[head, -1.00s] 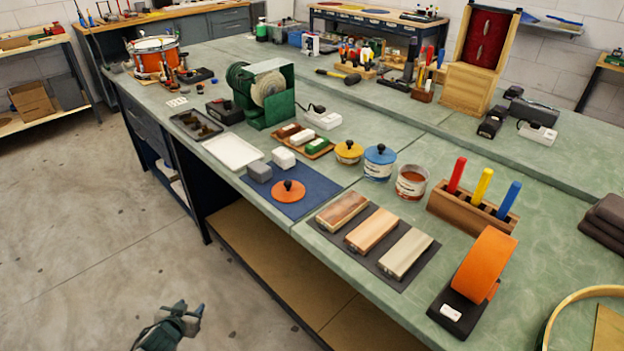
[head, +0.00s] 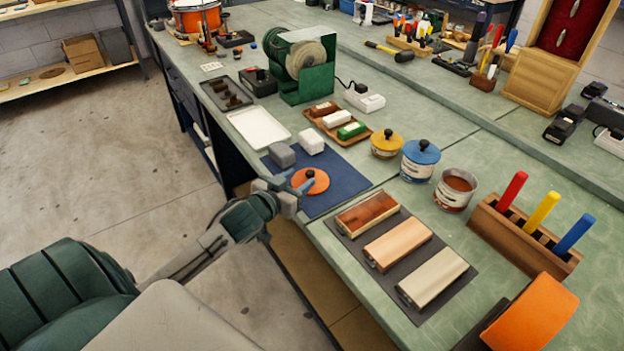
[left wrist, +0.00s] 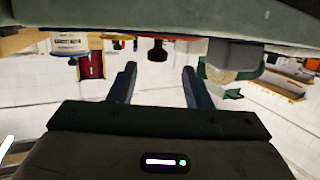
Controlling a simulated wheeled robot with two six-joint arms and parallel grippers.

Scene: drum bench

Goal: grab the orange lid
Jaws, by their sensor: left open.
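The orange lid (head: 312,184) is a flat disc with a dark knob. It lies on the blue mat (head: 335,192) near the bench's front edge. My left gripper (head: 297,187) is at the near left side of the lid, over the mat's edge, and partly overlaps the lid in the head view. In the left wrist view, which looks upside down, my left gripper (left wrist: 159,69) has its two fingers apart with nothing held. A dark knob (left wrist: 157,51) shows beyond and between the fingers. Whether a finger touches the lid I cannot tell. My right gripper is not in view.
A grey block (head: 282,155) and a white block (head: 311,141) stand behind the lid. A yellow-lidded tin (head: 387,147), a blue-lidded can (head: 419,162) and an open can (head: 454,190) stand to the right. Sanding blocks (head: 398,246) lie nearer on a dark mat.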

